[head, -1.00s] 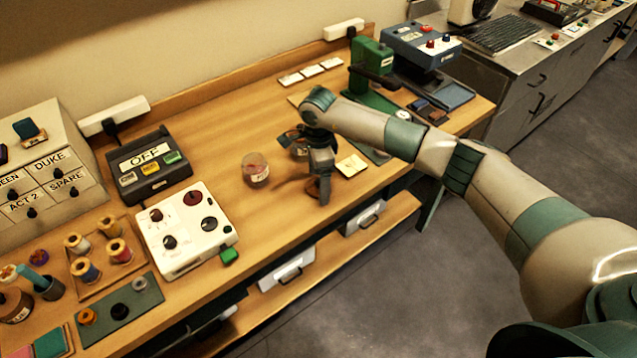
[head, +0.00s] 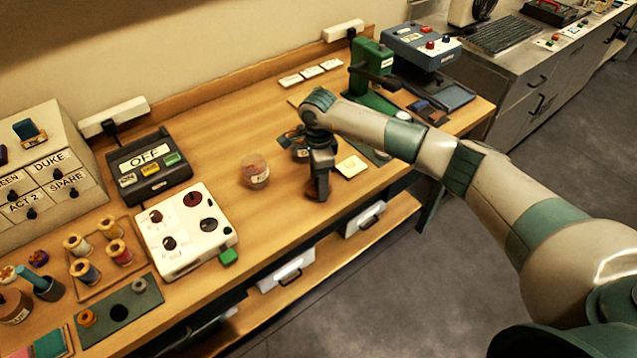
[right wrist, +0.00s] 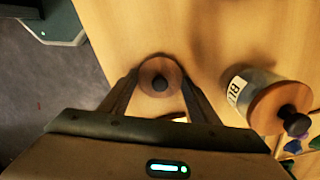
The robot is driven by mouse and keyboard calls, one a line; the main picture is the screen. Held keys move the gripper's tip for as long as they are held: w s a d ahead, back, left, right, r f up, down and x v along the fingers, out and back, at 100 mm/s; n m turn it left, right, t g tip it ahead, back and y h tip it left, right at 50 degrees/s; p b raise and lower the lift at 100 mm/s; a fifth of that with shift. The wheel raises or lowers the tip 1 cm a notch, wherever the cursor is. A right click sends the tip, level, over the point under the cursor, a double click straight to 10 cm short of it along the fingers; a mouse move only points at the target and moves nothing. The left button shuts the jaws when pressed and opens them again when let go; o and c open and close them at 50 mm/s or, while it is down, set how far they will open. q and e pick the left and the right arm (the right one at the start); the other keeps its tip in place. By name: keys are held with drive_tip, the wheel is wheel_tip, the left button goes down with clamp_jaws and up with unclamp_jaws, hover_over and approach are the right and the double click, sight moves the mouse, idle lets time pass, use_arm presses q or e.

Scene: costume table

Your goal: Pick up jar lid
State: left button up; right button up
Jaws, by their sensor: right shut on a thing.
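In the head view my right gripper (head: 318,192) points down near the table's front edge, largely hiding the lid. I cannot tell whether the lid touches the table. An uncovered glass jar (head: 256,172) with reddish contents stands to its left. My left gripper is not in view.
A labelled jar (right wrist: 262,92) with a knobbed lid stands close to my right gripper. A white control box (head: 186,232) stands to the left. The wooden table (head: 235,115) is clear behind the glass jar.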

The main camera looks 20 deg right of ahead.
drive_tip(key=shift+r+b, duration=0.35)
drive_tip(key=shift+r, duration=0.05)
wheel_tip(320, 180, up, 3)
drive_tip(key=shift+s+d+r+b, duration=0.1)
drive_tip(key=shift+b, duration=0.95)
drive_tip(key=s+d+r+b, duration=0.3)
drive_tip(key=s+r, duration=0.4)
drive_tip(key=s, duration=0.3)
drive_tip(key=shift+s+d+b, duration=0.35)
drive_tip(key=shift+s+b, duration=0.05)
drive_tip(key=shift+b, duration=0.3)
